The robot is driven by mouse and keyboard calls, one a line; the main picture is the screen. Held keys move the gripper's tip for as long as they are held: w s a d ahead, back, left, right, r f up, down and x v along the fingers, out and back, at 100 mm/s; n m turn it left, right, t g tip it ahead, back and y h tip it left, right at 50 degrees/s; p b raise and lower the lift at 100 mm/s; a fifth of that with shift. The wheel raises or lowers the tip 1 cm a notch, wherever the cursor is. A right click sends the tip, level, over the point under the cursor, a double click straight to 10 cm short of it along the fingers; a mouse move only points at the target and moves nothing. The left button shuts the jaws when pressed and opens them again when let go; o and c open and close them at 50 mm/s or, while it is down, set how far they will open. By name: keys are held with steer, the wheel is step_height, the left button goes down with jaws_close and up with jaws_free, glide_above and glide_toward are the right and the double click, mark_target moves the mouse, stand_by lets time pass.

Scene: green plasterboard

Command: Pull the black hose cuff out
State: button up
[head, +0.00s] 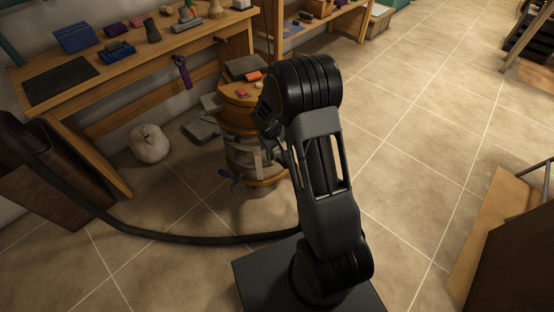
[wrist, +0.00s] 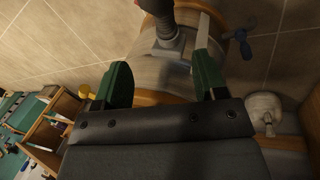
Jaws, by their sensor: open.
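The black hose cuff (wrist: 158,8) shows at the top edge of the wrist view, partly cut off. It meets a grey fitting (wrist: 170,42) on the side of a drum-like metal body with wooden bands (wrist: 150,75). My gripper (wrist: 162,62) is open, its two green fingers apart and nothing held between them. The cuff lies beyond the fingertips, near the right finger in the picture. In the head view the drum (head: 240,155) stands left of my arm, my gripper (head: 272,140) is close to it, and the cuff cannot be made out.
A black hose (head: 150,235) curves over the tiled floor from the left and passes behind my arm. A workbench (head: 130,60) stands at upper left, with a pale sack (head: 149,144) below. The floor (head: 420,130) at right is open.

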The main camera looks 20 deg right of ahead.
mark_target(286, 165)
steer(key=b+x, duration=0.2)
steer(key=x, duration=0.3)
steer(key=b+x, duration=0.1)
steer(key=x, duration=0.5)
steer(key=b+x, duration=0.2)
steer(key=x, duration=0.3)
steer(key=shift+s+a+f+b, duration=0.1)
steer(key=shift+a+f+b, duration=0.1)
steer(key=shift+f+b, duration=0.1)
steer(key=c, duration=1)
